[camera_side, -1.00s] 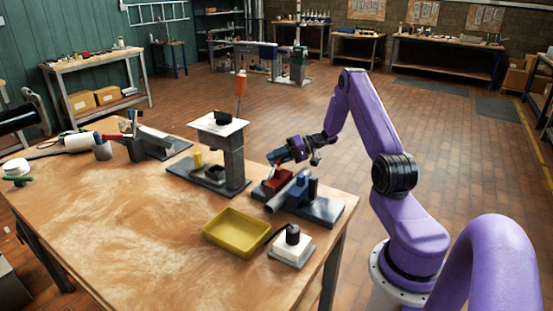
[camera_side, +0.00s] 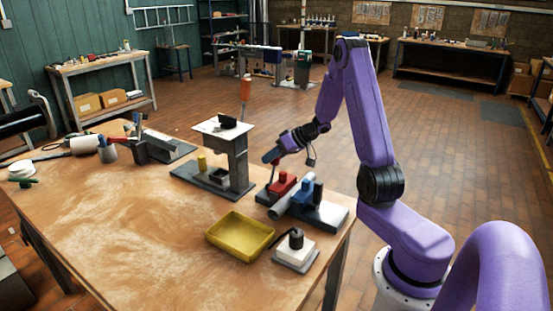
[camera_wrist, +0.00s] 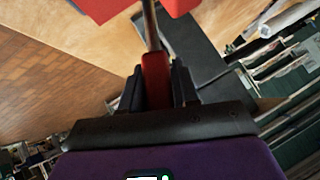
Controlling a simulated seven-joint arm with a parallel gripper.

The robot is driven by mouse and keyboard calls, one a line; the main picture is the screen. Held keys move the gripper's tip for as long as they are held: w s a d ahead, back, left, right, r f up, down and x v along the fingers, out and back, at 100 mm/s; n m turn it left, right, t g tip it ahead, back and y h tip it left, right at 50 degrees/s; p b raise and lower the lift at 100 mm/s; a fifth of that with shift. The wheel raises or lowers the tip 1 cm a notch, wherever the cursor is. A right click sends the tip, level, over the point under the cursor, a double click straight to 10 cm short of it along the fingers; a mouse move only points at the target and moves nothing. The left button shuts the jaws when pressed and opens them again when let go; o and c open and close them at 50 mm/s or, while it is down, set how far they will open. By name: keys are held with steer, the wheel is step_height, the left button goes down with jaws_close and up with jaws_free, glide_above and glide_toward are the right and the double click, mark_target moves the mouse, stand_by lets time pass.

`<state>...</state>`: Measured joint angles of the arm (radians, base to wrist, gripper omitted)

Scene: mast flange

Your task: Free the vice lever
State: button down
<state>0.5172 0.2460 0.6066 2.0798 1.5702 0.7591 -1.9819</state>
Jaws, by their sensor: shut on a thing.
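The vice has a red block (camera_side: 283,184) and a blue block (camera_side: 303,193) on a dark base (camera_side: 328,214) near the table's right edge. A grey pipe (camera_side: 280,208) lies in front of the blocks. My gripper (camera_side: 271,157) is above and to the left of the red block. In the wrist view, its dark fingers (camera_wrist: 157,88) are shut on the red grip of the vice lever (camera_wrist: 156,72). The lever's thin rod runs up the picture towards a red block (camera_wrist: 103,8). The rod's lower end is unclear.
A grey press stand (camera_side: 236,165) with a white top stands left of the vice. A yellow tray (camera_side: 241,236) and a white block with a black knob (camera_side: 295,245) are in front. The table's front left is clear.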

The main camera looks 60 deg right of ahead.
steer(key=shift+a+r+n+h, duration=0.2)
steer(key=shift+a+n+h, duration=0.3)
steer(key=shift+a+h, duration=0.45)
steer(key=shift+a+r+n+h, duration=0.2)
steer(key=shift+a+n+h, duration=0.3)
steer(key=shift+a+h, duration=0.45)
steer(key=shift+a, duration=0.15)
steer(key=c, duration=0.9)
jaws_free()
steer(key=v, duration=1.7)
steer(key=shift+s+r, duration=0.1)
steer(key=shift+r, duration=0.2)
